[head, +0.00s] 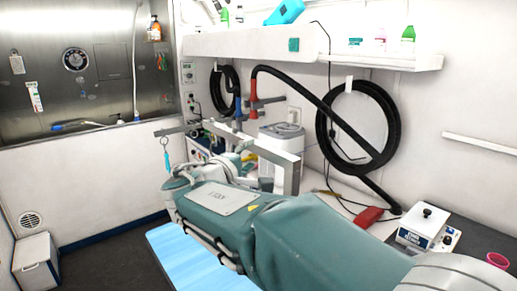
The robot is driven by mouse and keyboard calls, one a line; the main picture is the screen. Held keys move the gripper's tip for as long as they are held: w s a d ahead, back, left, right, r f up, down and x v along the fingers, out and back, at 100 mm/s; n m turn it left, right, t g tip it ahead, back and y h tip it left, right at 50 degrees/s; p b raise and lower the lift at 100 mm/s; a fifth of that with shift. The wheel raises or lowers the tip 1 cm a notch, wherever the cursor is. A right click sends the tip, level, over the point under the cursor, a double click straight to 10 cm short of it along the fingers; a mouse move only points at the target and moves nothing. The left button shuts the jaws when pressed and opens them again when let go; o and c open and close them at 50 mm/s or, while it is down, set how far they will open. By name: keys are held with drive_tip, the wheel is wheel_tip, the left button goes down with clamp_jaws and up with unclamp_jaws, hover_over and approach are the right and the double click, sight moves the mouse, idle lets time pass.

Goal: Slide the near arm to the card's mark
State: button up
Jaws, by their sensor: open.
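A grey metal grooming frame stands beyond my arm, with a post (292,178) and a long bar (258,148) running back to the left. A thinner grey arm (177,129) reaches left from it, with a light blue loop (166,160) hanging down. A red upright piece (253,106) and a blue one (238,112) stand behind the frame. My gripper (177,181) is small, grey and open, below the hanging loop and apart from it; its fingertips are partly unclear. My teal arm hides much of the table. I cannot pick out the card or its mark for certain.
A light blue table top (186,258) shows below my arm. A white device (425,228) and a pink cup (497,260) stand there. A shelf (300,45) overhangs the back.

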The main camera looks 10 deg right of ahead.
sight(256, 150)
drive_tip(key=x, duration=0.4)
drive_tip(key=shift+w+d, duration=0.25)
drive_tip(key=shift+w, duration=0.1)
clamp_jaws()
